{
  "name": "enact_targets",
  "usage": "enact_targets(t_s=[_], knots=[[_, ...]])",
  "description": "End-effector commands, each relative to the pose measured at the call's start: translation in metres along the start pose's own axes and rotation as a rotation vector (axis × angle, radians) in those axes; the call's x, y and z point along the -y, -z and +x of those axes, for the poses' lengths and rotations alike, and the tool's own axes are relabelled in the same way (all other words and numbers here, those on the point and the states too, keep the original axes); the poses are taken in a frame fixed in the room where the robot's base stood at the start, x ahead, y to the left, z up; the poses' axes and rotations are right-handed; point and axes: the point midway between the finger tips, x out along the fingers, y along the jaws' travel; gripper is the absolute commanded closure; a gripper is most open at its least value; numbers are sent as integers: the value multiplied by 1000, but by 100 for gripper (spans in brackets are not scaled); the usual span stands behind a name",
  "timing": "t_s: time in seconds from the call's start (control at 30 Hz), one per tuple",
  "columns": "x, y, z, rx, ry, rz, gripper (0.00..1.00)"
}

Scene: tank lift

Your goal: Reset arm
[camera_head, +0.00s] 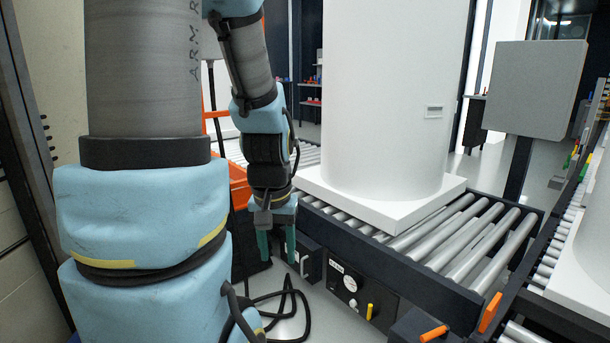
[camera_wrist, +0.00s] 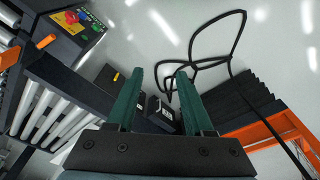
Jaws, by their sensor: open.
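My gripper (camera_head: 277,246) hangs beside the near side of the roller conveyor, pointing down, in the head view. In the wrist view its two green fingers (camera_wrist: 163,98) are apart with nothing between them. The arm is bent, with its large blue and grey links filling the left of the head view. A large white tank (camera_head: 385,95) stands upright on a white square base (camera_head: 420,207) on the conveyor (camera_head: 475,240). The gripper is apart from the tank.
A control panel (camera_head: 350,285) with a yellow lever (camera_head: 369,312) is on the conveyor's side. Black cable (camera_head: 290,295) lies on the floor. An orange frame (camera_head: 240,190) stands behind my arm. A grey panel on a post (camera_head: 533,85) and a second conveyor are at right.

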Motion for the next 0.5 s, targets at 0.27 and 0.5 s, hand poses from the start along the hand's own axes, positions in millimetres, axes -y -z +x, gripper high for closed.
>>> enact_targets(t_s=[0.27,0.5], knots=[[12,-5,-44,-6,5,-47,48],[11,2,-94,-6,5,-46,48]])
